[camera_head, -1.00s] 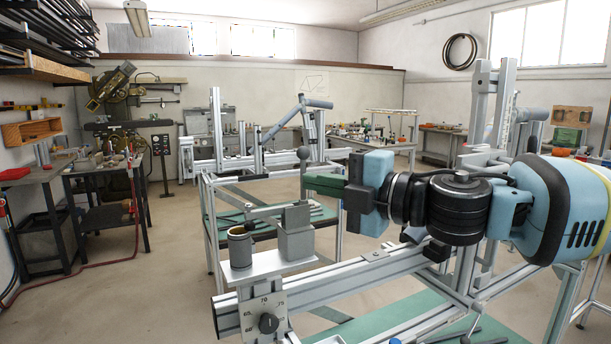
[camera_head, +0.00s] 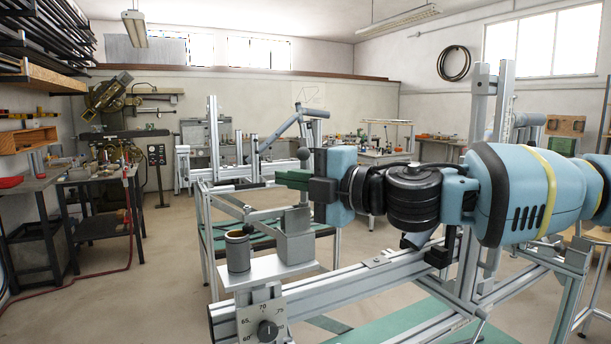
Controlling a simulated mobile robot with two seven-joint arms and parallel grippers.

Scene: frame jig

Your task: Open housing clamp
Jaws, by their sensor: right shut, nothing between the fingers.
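The housing clamp is a grey block (camera_head: 295,245) on a light plate at the near left end of the frame rail. Its upright lever ends in a dark ball knob (camera_head: 303,153), and a flat bar (camera_head: 262,213) reaches left from the block's top. A grey cup-like housing with a brown rim (camera_head: 238,252) stands left of the block. My right gripper (camera_head: 280,179) comes in from the right, its green fingers shut and empty. The fingers cross the lever's stem just below the knob and hide part of it; I cannot tell whether they touch it. My left gripper is out of view.
An aluminium rail (camera_head: 370,285) runs from the clamp to the right, with a dial plate (camera_head: 263,320) below its near end. A tall upright profile (camera_head: 478,105) rises behind my right arm. A second frame table (camera_head: 205,235) stands behind. Floor is free at the left.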

